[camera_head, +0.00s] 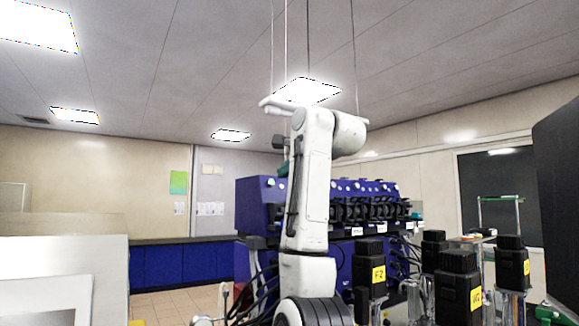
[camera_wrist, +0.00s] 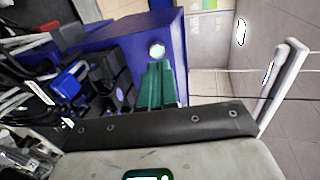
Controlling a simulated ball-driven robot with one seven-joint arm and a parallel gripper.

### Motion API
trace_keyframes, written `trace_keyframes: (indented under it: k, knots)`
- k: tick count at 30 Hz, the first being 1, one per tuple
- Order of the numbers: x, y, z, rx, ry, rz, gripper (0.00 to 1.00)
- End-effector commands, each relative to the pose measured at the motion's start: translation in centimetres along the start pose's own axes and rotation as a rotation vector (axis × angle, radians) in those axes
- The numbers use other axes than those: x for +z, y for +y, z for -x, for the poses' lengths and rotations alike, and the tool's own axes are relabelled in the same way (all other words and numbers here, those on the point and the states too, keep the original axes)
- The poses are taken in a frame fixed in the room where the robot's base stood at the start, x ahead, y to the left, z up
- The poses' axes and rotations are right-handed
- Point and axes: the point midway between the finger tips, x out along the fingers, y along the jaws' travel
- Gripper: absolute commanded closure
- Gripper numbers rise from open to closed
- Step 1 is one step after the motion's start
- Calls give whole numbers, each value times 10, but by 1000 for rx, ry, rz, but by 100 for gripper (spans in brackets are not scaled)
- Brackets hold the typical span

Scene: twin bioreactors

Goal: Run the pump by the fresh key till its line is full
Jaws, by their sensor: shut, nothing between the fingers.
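The blue pump unit (camera_head: 262,205) stands in the middle of the head view, with a row of black pump heads (camera_head: 375,210) and small pale round keys or lamps along its top. Its blue casing (camera_wrist: 172,45) also shows in the wrist view, with a pale round greenish key (camera_wrist: 157,50) on it. I cannot read which key is the fresh one. My gripper's two teal fingers (camera_wrist: 158,66) are shut, empty, and point towards that key; I cannot tell if they touch it. In the head view my gripper (camera_head: 284,168) is small beside the unit's top left. The pump line's fill is not clear.
Black-capped bottles with yellow labels (camera_head: 378,274) (camera_head: 475,297) stand at the front right. Dark tubes and cables (camera_head: 262,290) hang left of my arm. A dark panel (camera_head: 560,200) stands at the right edge. Blue cabinets (camera_head: 180,265) line the back, with open floor before them.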

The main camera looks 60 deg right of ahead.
Motion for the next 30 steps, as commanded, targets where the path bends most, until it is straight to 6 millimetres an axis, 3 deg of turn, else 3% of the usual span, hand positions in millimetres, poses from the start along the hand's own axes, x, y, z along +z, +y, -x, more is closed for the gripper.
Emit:
trace_keyframes:
  k: [13, 30]
  knots:
    - [0, 0, -24, 2, -1, 0, 100]
    - [0, 0, -26, 1, -1, 0, 100]
